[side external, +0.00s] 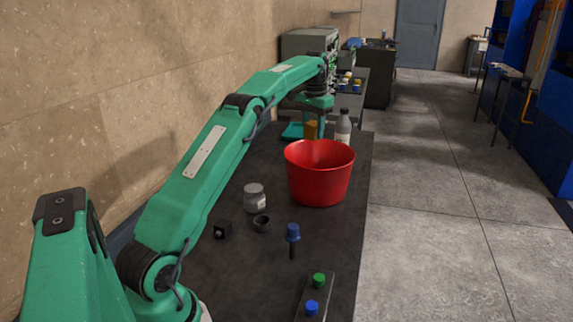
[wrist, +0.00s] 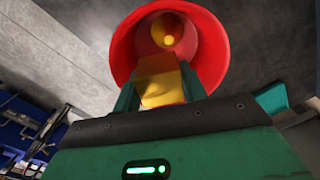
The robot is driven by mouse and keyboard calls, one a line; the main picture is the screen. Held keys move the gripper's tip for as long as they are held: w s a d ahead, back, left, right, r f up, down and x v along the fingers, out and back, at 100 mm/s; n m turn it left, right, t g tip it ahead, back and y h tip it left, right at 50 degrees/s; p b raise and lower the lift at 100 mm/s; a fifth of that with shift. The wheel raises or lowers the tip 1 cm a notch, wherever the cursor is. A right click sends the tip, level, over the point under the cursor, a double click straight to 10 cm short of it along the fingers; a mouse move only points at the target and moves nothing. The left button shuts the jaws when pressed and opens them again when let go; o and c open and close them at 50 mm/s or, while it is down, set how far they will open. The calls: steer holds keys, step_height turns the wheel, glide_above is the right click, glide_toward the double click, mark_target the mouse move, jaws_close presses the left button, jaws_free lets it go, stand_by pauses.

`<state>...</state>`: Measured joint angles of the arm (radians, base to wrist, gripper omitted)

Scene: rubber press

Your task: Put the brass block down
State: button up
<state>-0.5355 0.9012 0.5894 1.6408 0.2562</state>
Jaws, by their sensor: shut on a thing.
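The brass block (side external: 311,130) is held between the fingers of my gripper (side external: 315,124), which is shut on it. In the wrist view the brass block (wrist: 165,91) sits between the two green fingertips (wrist: 160,88), in front of the red bucket (wrist: 122,48).
The red bucket (side external: 319,180) stands nearest the block. A teal tray (side external: 292,131) lies left of it and a grey bottle (side external: 343,128) right. A jar (side external: 254,198), small black cup (side external: 261,223), black cube (side external: 223,230) and blue-topped peg (side external: 292,234) stand nearer. The bench's right edge is close.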

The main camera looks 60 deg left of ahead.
steer(key=s+d+r+m, duration=0.2)
steer(key=d+r, duration=0.1)
steer(key=d, duration=0.8)
steer(key=s+d+r+m, duration=0.3)
steer(key=d+r, duration=0.1)
steer(key=d, duration=0.6)
steer(key=s+d+r+m, duration=0.2)
steer(key=d+r, duration=0.1)
steer(key=d, duration=0.8)
steer(key=s+a+f+n, duration=0.1)
steer(key=a+f+n, duration=0.1)
steer(key=f+n, duration=0.4)
steer(key=s+a+f+n, duration=0.1)
steer(key=a+f+n, duration=0.2)
steer(key=f, duration=1.2)
steer(key=shift+a+n, duration=0.35)
steer(key=shift+n, duration=1.55)
steer(key=shift+a+f, duration=0.1)
glide_above(318, 229)
step_height(318, 229, down, 7)
steer(key=shift+r, duration=0.1)
steer(key=shift+f, duration=2.05)
steer(key=shift+f, duration=0.1)
